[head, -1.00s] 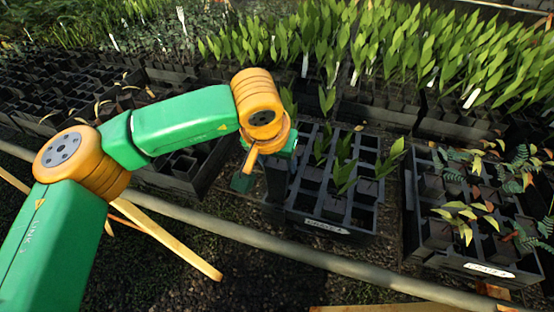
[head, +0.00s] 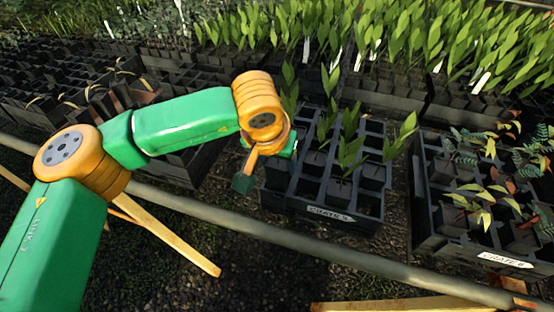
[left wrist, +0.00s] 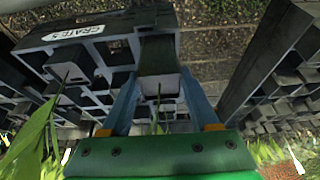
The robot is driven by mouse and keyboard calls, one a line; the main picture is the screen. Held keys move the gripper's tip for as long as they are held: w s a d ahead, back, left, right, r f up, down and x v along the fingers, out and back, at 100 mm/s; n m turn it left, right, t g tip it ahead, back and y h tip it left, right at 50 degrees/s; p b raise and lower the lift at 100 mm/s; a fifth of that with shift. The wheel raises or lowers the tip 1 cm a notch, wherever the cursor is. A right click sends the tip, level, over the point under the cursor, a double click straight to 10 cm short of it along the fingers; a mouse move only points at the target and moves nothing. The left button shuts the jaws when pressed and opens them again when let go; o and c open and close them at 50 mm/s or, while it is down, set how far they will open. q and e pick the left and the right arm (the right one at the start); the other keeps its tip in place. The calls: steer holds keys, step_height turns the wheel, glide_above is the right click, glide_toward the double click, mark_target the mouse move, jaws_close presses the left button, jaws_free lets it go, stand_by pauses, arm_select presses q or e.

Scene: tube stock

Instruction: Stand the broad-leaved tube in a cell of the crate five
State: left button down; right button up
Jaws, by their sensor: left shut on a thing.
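My left gripper (head: 283,152) is over the left part of crate five (head: 330,214). In the left wrist view it (left wrist: 158,82) is shut on a square dark tube (left wrist: 158,54), one finger on each side. Broad green leaves (head: 289,88) rise just behind the gripper in the head view, seemingly from this tube. The tube's end shows against the crate's labelled edge in the wrist view; I cannot tell whether it is inside a cell. Crate five (left wrist: 80,33) holds several leafy tubes in its middle and right cells and has some empty cells. My right gripper is not in view.
Another crate (head: 440,235) with mixed reddish and green plants stands to the right, across a narrow gap. Dense rows of leafy tubes (head: 400,75) stand behind. A grey pipe (head: 300,241) runs in front, with wooden pieces (head: 180,240) below it.

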arm_select(q)
steer(key=shift+f+b, duration=1.25)
steer(key=shift+f, duration=0.35)
steer(key=shift+f+b, duration=0.25)
steer(key=shift+b, duration=0.05)
steer(key=shift+c, duration=0.3)
jaws_free()
steer(key=v, duration=0.7)
steer(key=shift+r, duration=0.15)
